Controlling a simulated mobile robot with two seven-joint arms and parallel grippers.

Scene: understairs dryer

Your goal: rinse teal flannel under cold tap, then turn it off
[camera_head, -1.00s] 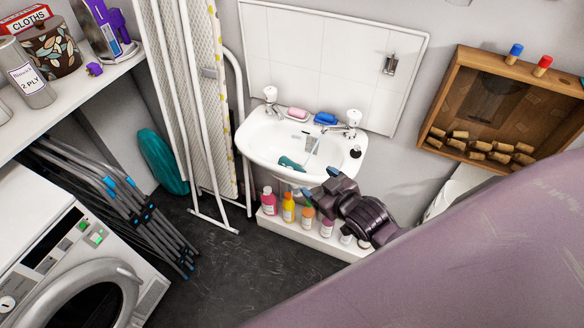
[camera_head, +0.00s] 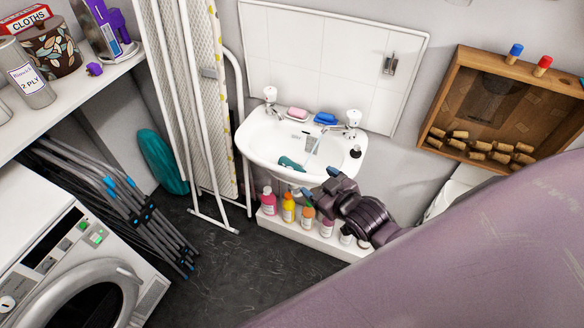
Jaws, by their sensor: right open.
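The teal flannel (camera_head: 291,163) lies in the white basin (camera_head: 262,150), at its front left of centre. The right-hand tap (camera_head: 351,122) has a white top, and a thin pale stream of water (camera_head: 314,147) seems to run from its spout into the basin, to the right of the flannel. The left-hand tap (camera_head: 270,96) shows no clear stream. My right gripper (camera_head: 318,191) is open and empty at the basin's front edge, apart from the flannel and both taps. My left gripper is out of view.
A pink soap (camera_head: 297,113) and a blue item (camera_head: 326,118) sit on the basin's back ledge. Several bottles (camera_head: 288,208) stand on a white ledge below. An ironing board (camera_head: 210,100) leans at the left. A wooden box (camera_head: 446,100) hangs at the right.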

